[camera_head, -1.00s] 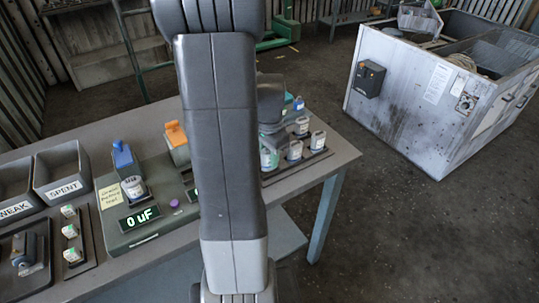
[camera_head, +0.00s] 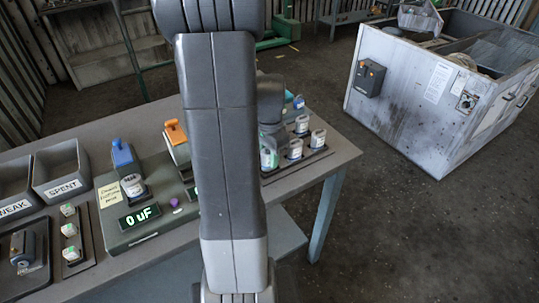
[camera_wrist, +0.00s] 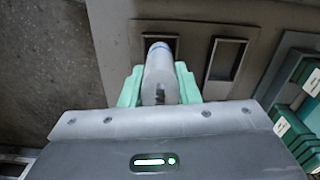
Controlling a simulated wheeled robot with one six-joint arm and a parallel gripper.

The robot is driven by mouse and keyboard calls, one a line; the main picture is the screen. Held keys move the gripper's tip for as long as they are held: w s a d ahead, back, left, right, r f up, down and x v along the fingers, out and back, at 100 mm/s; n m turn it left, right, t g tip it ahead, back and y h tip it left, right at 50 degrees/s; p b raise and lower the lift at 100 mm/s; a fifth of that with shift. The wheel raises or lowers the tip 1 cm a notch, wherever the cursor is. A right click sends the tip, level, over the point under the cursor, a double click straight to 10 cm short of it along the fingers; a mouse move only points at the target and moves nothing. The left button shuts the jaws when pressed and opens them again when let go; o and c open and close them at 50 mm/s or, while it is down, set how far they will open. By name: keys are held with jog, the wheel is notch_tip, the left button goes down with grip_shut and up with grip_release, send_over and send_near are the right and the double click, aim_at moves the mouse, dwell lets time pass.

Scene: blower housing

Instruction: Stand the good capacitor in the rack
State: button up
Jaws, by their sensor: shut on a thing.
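In the wrist view my gripper (camera_wrist: 160,92) has pale green fingers shut on a grey cylindrical capacitor (camera_wrist: 160,75) with a blue band at its far end. The capacitor is over or beside a grey rack plate with rectangular slots: one slot (camera_wrist: 160,40) lies behind its tip, partly hidden, and an empty slot (camera_wrist: 225,60) lies to its right. I cannot tell whether its end touches the rack. My arm hides much of the gripper there.
Bins marked WEAK (camera_head: 14,210) and SPENT (camera_head: 62,187) stand at the left. Green-edged objects (camera_wrist: 300,100) are close at the right of the wrist view. A metal housing (camera_head: 430,95) stands on the floor.

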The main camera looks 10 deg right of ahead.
jog(key=shift+f+b, duration=0.5)
jog(key=shift+f, duration=0.25)
jog(key=o, duration=0.9)
notch_tip(320, 180, up, 14)
jog(key=shift+f, duration=0.15)
notch_tip(320, 180, down, 14)
jog(key=shift+r, duration=0.4)
dwell(0.5)
